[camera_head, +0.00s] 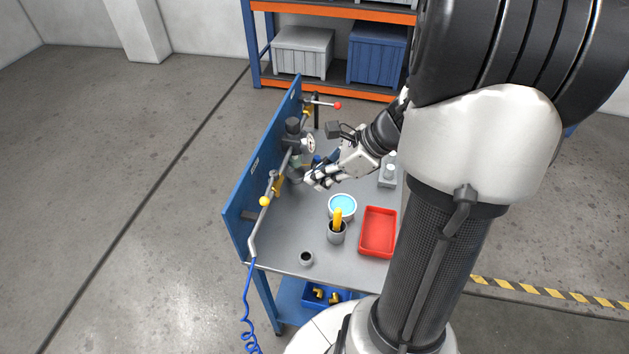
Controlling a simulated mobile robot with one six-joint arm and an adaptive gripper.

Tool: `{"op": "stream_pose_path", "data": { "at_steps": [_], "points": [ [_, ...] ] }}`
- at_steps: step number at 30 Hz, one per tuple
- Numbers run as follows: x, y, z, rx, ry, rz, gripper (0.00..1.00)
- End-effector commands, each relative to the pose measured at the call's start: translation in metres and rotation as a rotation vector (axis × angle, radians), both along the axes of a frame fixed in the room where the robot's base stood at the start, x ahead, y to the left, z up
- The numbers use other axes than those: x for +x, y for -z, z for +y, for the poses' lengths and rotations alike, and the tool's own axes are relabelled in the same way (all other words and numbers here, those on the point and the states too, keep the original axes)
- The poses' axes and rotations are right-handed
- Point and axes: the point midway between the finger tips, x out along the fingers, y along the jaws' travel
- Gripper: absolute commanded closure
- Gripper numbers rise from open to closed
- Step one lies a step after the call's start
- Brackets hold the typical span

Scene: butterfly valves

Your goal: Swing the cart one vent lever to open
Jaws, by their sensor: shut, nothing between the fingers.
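A cart with a grey top and an upright blue panel (238,190) stands in the middle of the head view. A pipe runs along the panel. A lever with a red ball end (325,104) sticks out to the right at the pipe's far end. A yellow ball end (264,201) shows at the near part of the pipe, beside a yellow valve part (277,186). I cannot tell which of these is the vent lever. My gripper (309,182) is shut and empty, just right of the pipe's middle, past the yellow part. I cannot tell whether it touches anything.
A dark fitting with a round white face (310,143) stands on the pipe behind my gripper. A blue-filled bowl (342,206), a grey cup (337,233) with yellow handles, a small dark cup (306,258) and a red tray (378,232) occupy the near top. A shelf stands behind.

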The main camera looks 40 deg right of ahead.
Motion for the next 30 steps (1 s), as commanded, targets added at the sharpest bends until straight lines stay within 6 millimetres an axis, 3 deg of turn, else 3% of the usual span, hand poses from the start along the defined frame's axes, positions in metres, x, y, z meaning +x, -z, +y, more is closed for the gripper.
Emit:
{"op": "stream_pose_path", "data": {
  "at_steps": [3,10,18,30],
  "points": [
    [0.013,0.025,0.013,0.003,-0.005,0.002,1.00],
    [0.036,0.061,0.033,0.001,-0.005,0.002,1.00],
    [0.060,0.062,0.053,-0.002,-0.002,0.001,1.00],
    [0.063,0.062,0.055,-0.001,0.000,0.001,1.00]
  ]
}}
